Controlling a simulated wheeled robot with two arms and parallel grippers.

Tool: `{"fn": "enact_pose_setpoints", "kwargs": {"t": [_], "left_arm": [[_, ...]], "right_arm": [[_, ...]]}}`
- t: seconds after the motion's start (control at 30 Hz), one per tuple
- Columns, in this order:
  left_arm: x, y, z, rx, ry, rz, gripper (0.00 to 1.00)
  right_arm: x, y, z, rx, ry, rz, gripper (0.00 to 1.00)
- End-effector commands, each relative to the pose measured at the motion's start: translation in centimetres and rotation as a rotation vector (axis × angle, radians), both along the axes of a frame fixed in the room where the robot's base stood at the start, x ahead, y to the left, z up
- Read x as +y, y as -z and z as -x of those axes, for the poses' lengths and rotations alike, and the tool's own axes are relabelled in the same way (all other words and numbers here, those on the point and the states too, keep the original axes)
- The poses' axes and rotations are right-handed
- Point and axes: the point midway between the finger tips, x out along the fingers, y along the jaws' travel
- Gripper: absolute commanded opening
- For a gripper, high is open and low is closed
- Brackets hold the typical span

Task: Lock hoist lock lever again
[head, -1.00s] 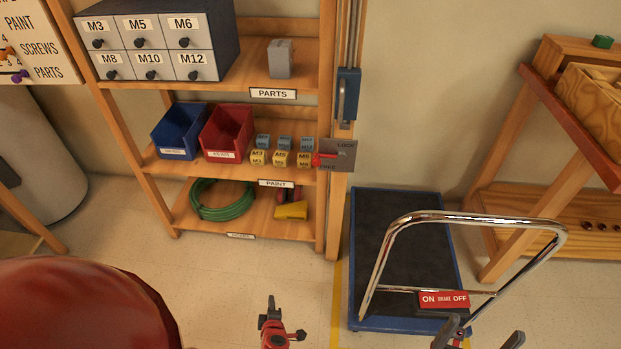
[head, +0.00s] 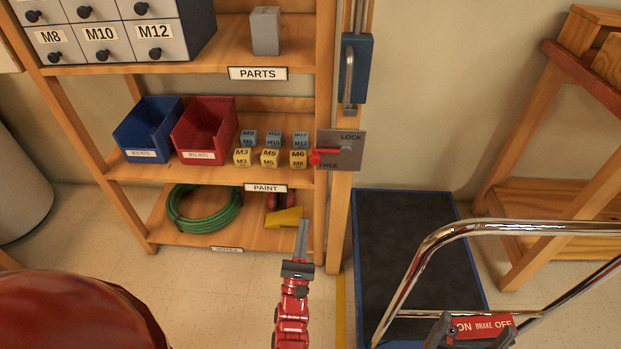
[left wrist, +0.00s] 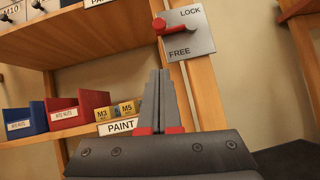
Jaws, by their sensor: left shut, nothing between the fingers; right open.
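The red hoist lock lever (head: 328,153) sits on a grey plate (head: 352,148) marked LOCK at the upper right and FREE at the lower left, on the shelf's right post. The lever points left, its red knob nearer the FREE word in the head view. In the left wrist view the lever (left wrist: 174,26) and plate (left wrist: 197,38) show ahead, above and right of the fingertips. My left gripper (head: 303,228) is shut and empty, below the plate and apart from it; its fingers also show in the left wrist view (left wrist: 159,80).
A blue hoist block with a metal handle (head: 356,70) hangs above the plate. Yellow and blue blocks (head: 270,157) stand on the shelf left of the lever. A cart's chrome handle (head: 430,250) rises at the right. A round red surface (head: 70,305) fills the lower left.

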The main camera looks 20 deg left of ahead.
Motion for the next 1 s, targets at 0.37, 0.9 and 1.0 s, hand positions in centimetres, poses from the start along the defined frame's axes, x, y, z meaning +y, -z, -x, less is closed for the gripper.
{"fn": "enact_pose_setpoints", "kwargs": {"t": [0.37, 0.9, 1.0], "left_arm": [[0.0, -0.5, -0.8, 0.002, 0.003, -0.004, 0.0], [0.9, -7.3, -8.3, 0.003, 0.005, -0.006, 0.0], [0.9, -8.6, -8.5, 0.003, 0.002, -0.006, 0.0]], "right_arm": [[0.0, 0.0, 0.0, 0.0, 0.0, 0.0, 1.0], [0.0, 0.2, 0.0, 0.0, 0.0, 0.0, 1.0], [0.0, 0.1, 0.0, 0.0, 0.0, 0.0, 1.0]]}}
